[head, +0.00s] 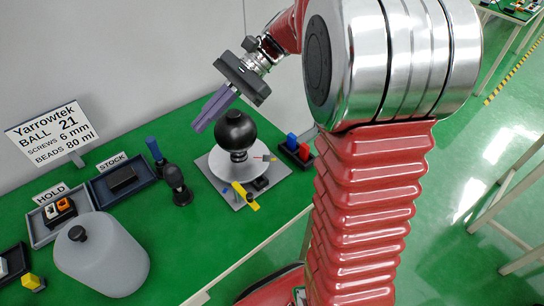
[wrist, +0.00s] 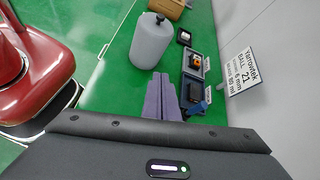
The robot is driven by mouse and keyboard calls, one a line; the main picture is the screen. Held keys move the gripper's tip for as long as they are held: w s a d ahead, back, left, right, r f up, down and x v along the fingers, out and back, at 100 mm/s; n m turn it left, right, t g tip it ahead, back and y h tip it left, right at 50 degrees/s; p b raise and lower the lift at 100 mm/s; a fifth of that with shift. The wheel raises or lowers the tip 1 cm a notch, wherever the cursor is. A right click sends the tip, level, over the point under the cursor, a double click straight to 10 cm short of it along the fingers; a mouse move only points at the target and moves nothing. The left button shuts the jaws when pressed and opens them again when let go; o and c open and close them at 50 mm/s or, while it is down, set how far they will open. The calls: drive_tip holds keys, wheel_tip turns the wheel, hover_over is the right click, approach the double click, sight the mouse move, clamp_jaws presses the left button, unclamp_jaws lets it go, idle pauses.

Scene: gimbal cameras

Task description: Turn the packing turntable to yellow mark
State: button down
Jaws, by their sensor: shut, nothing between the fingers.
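The packing turntable (head: 224,168) is a white disc on a grey square plate (head: 281,169) on the green table. A large black ball (head: 236,129) stands on a dark stem over its middle. A yellow bar (head: 249,202) lies at the disc's front edge, with a small blue piece (head: 228,191) beside it. I cannot tell which part is the pointer. My gripper (head: 199,127) has purple fingers, shut and empty, left of the ball and apart from it in the picture. The fingers also show in the wrist view (wrist: 161,80). The turntable is not visible there.
A grey jar (head: 105,260) stands front left. The HOLD tray (head: 40,233) and STOCK tray (head: 103,197) lie behind it. A black-knobbed piece (head: 176,180) and a blue-handled tool (head: 154,150) stand left of the turntable. A dark rack (head: 297,156) with red and blue blocks is right.

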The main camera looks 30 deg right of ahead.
drive_tip(key=s+d+f+n+t+h, duration=0.1)
drive_tip(key=s+n+t+h, duration=0.2)
drive_tip(key=s+n+h, duration=0.2)
drive_tip(key=s+d+f+n+t+h, duration=0.2)
drive_tip(key=s+n+h, duration=0.4)
drive_tip(key=s, duration=0.5)
drive_tip(key=shift+s+d+f+n+t, duration=0.2)
drive_tip(key=shift+d+n+t, duration=0.1)
drive_tip(key=shift+n+t, duration=0.7)
